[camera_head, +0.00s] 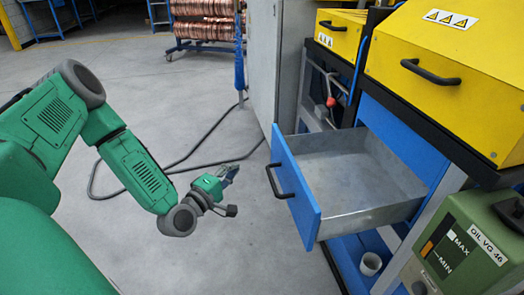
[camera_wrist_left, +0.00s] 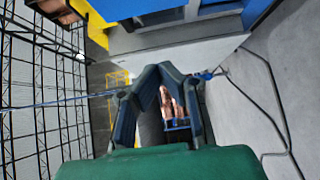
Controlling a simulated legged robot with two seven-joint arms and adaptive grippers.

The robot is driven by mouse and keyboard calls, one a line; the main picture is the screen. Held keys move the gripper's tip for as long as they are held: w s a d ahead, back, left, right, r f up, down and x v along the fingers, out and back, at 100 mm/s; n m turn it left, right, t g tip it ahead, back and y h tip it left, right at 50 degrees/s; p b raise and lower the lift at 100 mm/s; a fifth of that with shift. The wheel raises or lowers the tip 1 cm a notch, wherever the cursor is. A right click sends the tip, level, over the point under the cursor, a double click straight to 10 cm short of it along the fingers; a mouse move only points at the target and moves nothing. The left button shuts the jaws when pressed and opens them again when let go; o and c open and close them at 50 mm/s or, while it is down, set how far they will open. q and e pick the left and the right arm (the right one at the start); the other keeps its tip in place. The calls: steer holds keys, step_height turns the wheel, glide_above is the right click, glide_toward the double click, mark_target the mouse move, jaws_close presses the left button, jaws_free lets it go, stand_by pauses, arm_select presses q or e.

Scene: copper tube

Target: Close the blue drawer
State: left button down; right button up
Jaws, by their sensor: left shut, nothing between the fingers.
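The blue drawer (camera_head: 298,190) is pulled out from the workbench, with a black handle (camera_head: 278,181) on its blue front and an empty grey metal inside (camera_head: 350,172). My left gripper (camera_head: 231,172) is to the left of the drawer front, apart from it. In the left wrist view its fingers (camera_wrist_left: 158,72) come together at the tips, with nothing held. A blue surface of the bench (camera_wrist_left: 150,30) shows at the top of that view. My right gripper is in neither view.
Yellow cabinets (camera_head: 440,55) with black handles stand above the drawer. A green oil unit (camera_head: 465,245) is at the lower right. A dark cable (camera_head: 190,165) lies on the open grey floor.

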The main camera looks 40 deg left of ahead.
arm_select(q)
steer(key=w+d+b, duration=0.2)
steer(key=w, duration=1)
steer(key=shift+d+r+b, duration=0.2)
steer(key=shift+d+b, duration=0.15)
steer(key=shift+d, duration=0.05)
steer(key=shift+w, duration=0.1)
